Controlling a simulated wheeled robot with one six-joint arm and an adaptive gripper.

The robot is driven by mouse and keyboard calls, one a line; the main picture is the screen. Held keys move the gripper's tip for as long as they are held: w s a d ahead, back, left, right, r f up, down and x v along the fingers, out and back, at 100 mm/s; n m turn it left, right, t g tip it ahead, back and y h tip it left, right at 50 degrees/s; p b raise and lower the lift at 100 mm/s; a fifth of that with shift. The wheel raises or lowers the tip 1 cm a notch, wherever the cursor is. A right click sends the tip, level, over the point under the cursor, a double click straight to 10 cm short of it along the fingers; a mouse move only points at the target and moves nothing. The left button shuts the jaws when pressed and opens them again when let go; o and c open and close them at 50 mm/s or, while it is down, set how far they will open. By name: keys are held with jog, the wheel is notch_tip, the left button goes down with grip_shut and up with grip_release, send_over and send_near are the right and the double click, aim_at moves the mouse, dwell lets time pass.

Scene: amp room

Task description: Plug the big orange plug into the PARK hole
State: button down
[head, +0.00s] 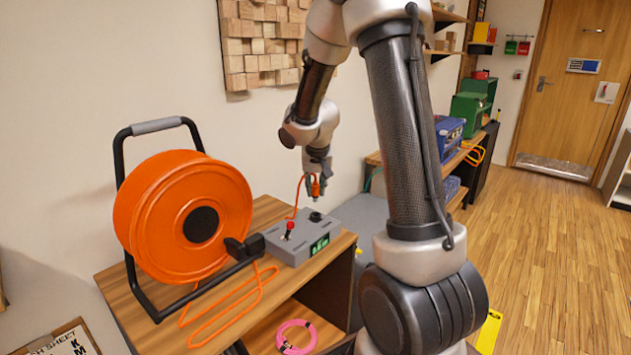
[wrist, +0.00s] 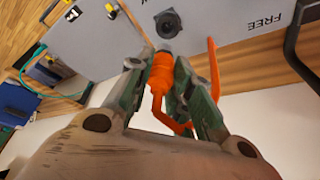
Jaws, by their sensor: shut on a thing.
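My gripper (head: 315,187) is shut on the big orange plug (wrist: 161,75) and holds it above the grey box (head: 283,242). The plug also shows small between the fingers in the head view (head: 316,189). Its tip points toward a round black socket (wrist: 167,24) and appears apart from it. That socket looks like the black round fitting (head: 316,216) on the box top, just below my gripper. The word FREE is readable on the grey surface in the wrist view. No PARK label is legible. An orange cord (head: 297,197) runs from the plug down toward the box.
A large orange cable reel (head: 165,225) on a black frame stands left of the box. A red-tipped lever (head: 290,227) rises from the box, and a green display (head: 319,244) is on its front. A pink cable coil (head: 296,337) lies on the lower shelf.

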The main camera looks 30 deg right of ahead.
aim_at(316, 193)
jog(key=shift+d+f, duration=0.1)
jog(key=shift+f, duration=2.8)
jog(key=c, duration=1.2)
grip_release()
jog(key=shift+r, duration=0.1)
jog(key=shift+v, duration=0.9)
jog(key=v, duration=1)
